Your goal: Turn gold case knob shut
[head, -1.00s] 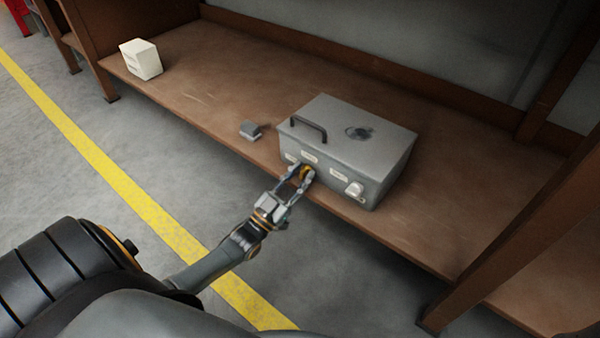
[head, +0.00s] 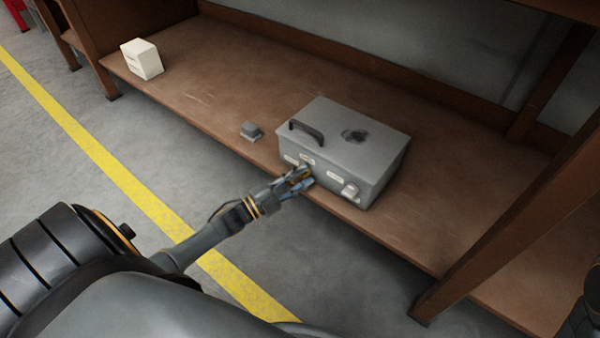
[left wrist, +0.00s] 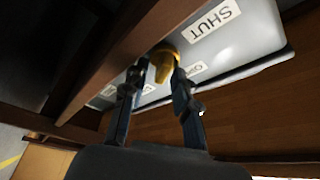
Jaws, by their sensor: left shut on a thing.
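The grey case (head: 345,150) stands on the wooden shelf, with a dark handle on its lid and white labels on its front. The gold knob (left wrist: 163,62) is on the case's front; in the head view my gripper mostly hides it. My left gripper (head: 306,178) is at the front of the case, and in the left wrist view its two fingers (left wrist: 160,75) are on either side of the gold knob, shut on it. A label reading SHUT (left wrist: 212,20) is beside the knob.
The brown shelf (head: 210,95) has a small grey block (head: 251,131) left of the case and a white box (head: 142,59) at the far left. A wooden post (head: 500,235) stands at the right. The shelf between the boxes is mostly clear.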

